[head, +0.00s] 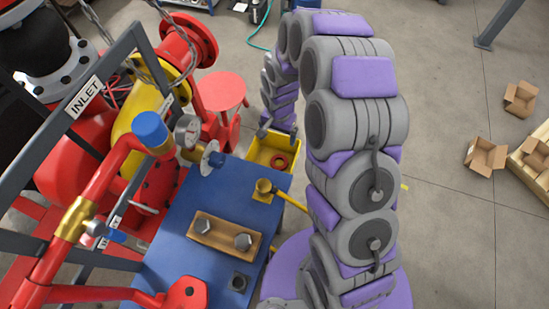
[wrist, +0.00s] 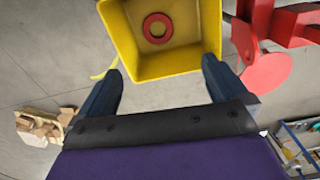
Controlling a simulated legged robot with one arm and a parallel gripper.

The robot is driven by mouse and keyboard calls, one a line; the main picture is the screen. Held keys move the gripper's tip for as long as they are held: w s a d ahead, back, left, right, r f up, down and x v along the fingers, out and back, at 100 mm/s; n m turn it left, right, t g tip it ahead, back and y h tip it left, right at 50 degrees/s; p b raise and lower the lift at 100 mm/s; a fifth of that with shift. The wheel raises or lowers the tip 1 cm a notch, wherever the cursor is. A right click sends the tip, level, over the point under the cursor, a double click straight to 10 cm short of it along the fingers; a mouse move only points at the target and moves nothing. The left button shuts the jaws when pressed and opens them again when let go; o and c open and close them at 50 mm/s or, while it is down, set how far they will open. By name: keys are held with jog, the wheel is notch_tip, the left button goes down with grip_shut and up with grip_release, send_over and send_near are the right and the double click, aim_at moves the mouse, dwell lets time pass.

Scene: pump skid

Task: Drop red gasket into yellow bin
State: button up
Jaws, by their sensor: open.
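The red gasket (head: 280,161) lies inside the yellow bin (head: 262,146), beyond the far end of the blue bench. In the wrist view the gasket (wrist: 157,28) is a flat ring on the floor of the bin (wrist: 155,66), clear of its walls. My gripper (wrist: 161,75) is open and empty, its two dark fingers spread apart. In the picture the fingertips sit on either side of the bin's near wall. In the head view my gripper (head: 278,134) hangs over the bin's far side, partly hidden by my arm.
Red piping and an INLET frame (head: 85,97) crowd the left. Open floor (head: 455,240) lies right, with cardboard boxes (head: 486,154).

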notch_tip(320, 180, up, 15)
jog(key=p, duration=0.2)
jog(key=shift+r, duration=0.2)
dwell(0.4)
jog(key=s+d+r+n, duration=0.2)
jog(key=s+d+r, duration=0.25)
jog(key=s, duration=0.35)
jog(key=s+d+r+n, duration=0.1)
jog(key=s+d+r, duration=0.2)
jog(key=s+r, duration=0.4)
jog(key=s+d+n+g, duration=0.1)
jog(key=s, duration=0.7)
jog(key=s+d+r+n, duration=0.1)
jog(key=s, duration=0.8)
jog(key=shift+d+r+g, duration=0.25)
jog(key=shift+g, duration=0.15)
